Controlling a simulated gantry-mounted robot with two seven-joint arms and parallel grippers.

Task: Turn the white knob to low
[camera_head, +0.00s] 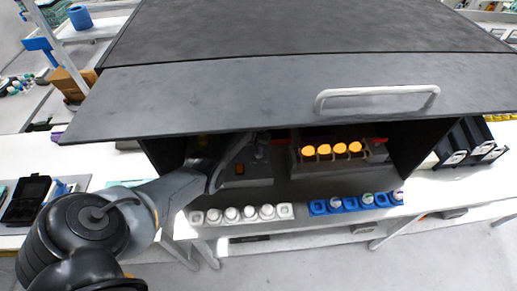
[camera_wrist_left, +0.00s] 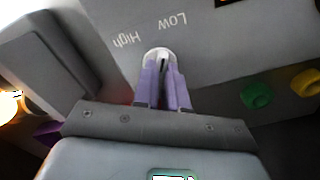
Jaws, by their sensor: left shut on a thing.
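In the left wrist view, the white knob (camera_wrist_left: 158,52) sits on a grey panel with the upside-down words "High" to its left and "Low" to its upper right. My left gripper (camera_wrist_left: 163,68) has its two purple fingers shut on the knob, one on each side, covering much of it. I cannot tell exactly which way the knob's mark points. In the head view, my left arm reaches from the left under the dark hood; the knob is not visible there. My right gripper is in neither view.
A green knob (camera_wrist_left: 256,95) and a yellow knob (camera_wrist_left: 307,82) are on the same device. The hood's dark lid (camera_head: 230,85) with a grey handle (camera_head: 375,91) hangs above. A white rack (camera_head: 285,211) and a blue rack (camera_head: 318,208) of tubes stand along the front edge.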

